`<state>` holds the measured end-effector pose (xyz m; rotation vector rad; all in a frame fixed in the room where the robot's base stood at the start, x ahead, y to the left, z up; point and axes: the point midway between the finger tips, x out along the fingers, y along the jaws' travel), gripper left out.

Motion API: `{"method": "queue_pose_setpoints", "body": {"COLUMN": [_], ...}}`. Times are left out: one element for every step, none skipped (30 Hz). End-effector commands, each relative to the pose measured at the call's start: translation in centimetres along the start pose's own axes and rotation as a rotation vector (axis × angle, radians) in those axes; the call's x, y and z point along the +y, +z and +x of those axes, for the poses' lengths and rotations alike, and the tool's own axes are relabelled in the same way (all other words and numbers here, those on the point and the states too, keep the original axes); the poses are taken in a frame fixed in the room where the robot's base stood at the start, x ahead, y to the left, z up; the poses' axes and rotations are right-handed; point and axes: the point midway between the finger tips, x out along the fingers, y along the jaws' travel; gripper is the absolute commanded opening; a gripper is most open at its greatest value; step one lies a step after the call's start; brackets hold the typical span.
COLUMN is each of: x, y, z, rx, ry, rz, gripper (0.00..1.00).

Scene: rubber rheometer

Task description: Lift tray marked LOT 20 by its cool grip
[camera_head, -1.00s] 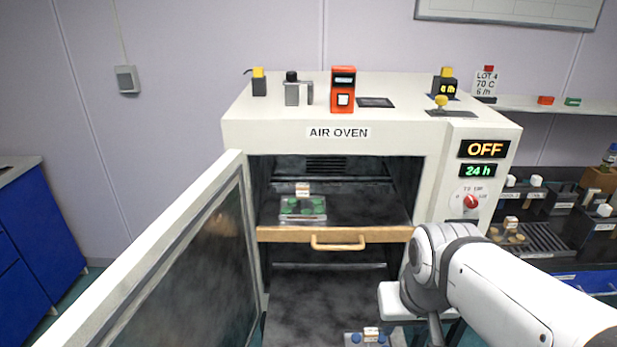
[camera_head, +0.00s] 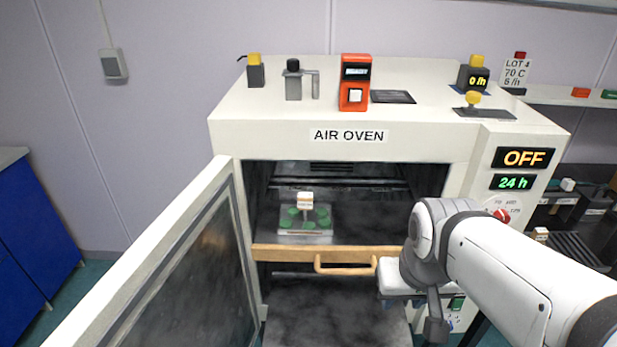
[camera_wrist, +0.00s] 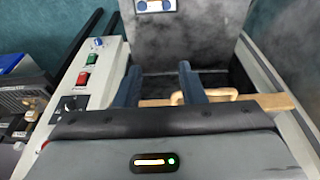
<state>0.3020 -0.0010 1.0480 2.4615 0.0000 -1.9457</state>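The upper tray is a dark oven shelf with a wooden front bar (camera_head: 300,254) and a looped wooden grip (camera_head: 345,268). The bar (camera_wrist: 268,101) and grip (camera_wrist: 205,95) also show in the wrist view. On the tray sits a clear plate with green discs (camera_head: 304,223) and a small white label block (camera_head: 305,200), its writing too small to read. My gripper (camera_wrist: 160,76) is open and empty in the wrist view, its right finger partly covering the grip.
The air oven (camera_head: 265,128) reads OFF and 24 h. Its door (camera_head: 195,255) stands open at left. A lower dark surface (camera_head: 335,320) juts out below; blue discs (camera_wrist: 155,5) show in the wrist view. Control buttons (camera_wrist: 84,80) are beside my gripper. Dark racks (camera_head: 580,215) stand at right.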

Motion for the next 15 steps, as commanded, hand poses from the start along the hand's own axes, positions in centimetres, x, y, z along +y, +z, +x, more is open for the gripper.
{"method": "queue_pose_setpoints", "body": {"x": [0.0,0.0,0.0,0.0,-0.1,-0.2,-0.4,-0.7,-0.8,-1.2,-1.7,-2.7,-3.6,-4.6,-6.0], "y": [0.0,0.0,0.0,-0.1,-0.3,-0.9,-1.5,-2.3,-3.8,-5.0,-6.5,-8.6,-10.2,-11.7,-13.8], "z": [0.0,0.0,0.0,0.0,0.0,-0.1,-0.1,-0.1,-0.2,-0.3,-0.3,-0.4,-0.5,-0.5,-0.5], "rx": [0.0,0.0,0.0,0.0,0.002,0.006,0.01,0.017,0.029,0.041,0.055,0.076,0.093,0.111,0.137], "ry": [0.0,0.0,0.0,0.0,0.001,0.003,0.006,0.01,0.014,0.019,0.024,0.03,0.034,0.037,0.038], "rz": [0.0,0.0,0.0,0.0,-0.001,-0.002,-0.003,-0.003,-0.015,-0.016,-0.015,-0.013,-0.011,-0.008,-0.005], "gripper": [0.36,0.36,0.39,0.41,0.44,0.47,0.49,0.52,0.55,0.58,0.58,0.58,0.58,0.58,0.58]}}
